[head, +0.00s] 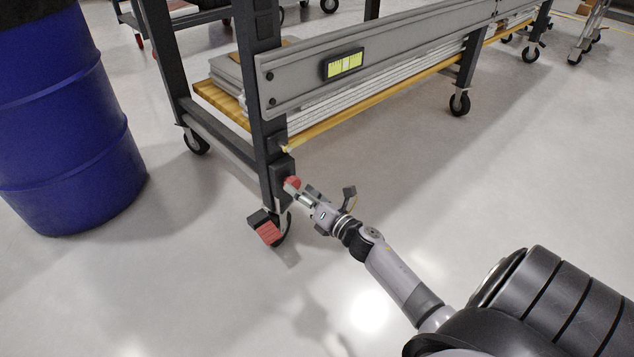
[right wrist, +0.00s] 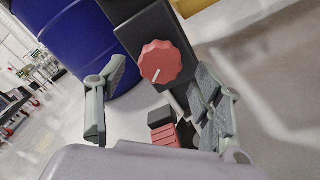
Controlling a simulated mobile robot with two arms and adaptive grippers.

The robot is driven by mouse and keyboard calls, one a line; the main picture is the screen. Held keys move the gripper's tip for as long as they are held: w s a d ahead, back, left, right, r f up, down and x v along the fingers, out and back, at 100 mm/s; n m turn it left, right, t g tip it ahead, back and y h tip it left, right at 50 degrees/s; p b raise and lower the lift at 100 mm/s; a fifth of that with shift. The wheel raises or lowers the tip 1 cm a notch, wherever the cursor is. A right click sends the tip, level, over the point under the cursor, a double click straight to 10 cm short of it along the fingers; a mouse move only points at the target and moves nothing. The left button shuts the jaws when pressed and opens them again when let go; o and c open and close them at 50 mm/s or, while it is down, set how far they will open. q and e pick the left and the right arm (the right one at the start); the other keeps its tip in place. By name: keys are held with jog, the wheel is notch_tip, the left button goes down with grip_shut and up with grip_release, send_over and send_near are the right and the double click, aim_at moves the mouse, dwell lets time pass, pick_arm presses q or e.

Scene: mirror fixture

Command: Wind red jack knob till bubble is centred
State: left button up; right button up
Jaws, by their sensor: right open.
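The red jack knob (head: 292,182) sits on a dark block low on the cart's near leg. In the right wrist view the round, ridged knob (right wrist: 160,62) shows a white mark pointing to the lower left. My right gripper (head: 300,191) is open close to the knob; in its wrist view the knob appears between the spread fingers, and no contact is visible. The level (head: 343,64), a black frame with a yellow-green vial, is on the grey rail. The bubble's position is too small to tell. My left gripper is not in view.
A blue drum (head: 65,125) stands at the left. A caster with a red pedal (head: 268,230) is just below the knob. The grey rail (head: 420,45) runs along the cart, above stacked panels on a wooden shelf. The floor in front is clear.

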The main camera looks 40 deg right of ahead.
jog(key=s, duration=0.9)
jog(key=shift+d, duration=0.35)
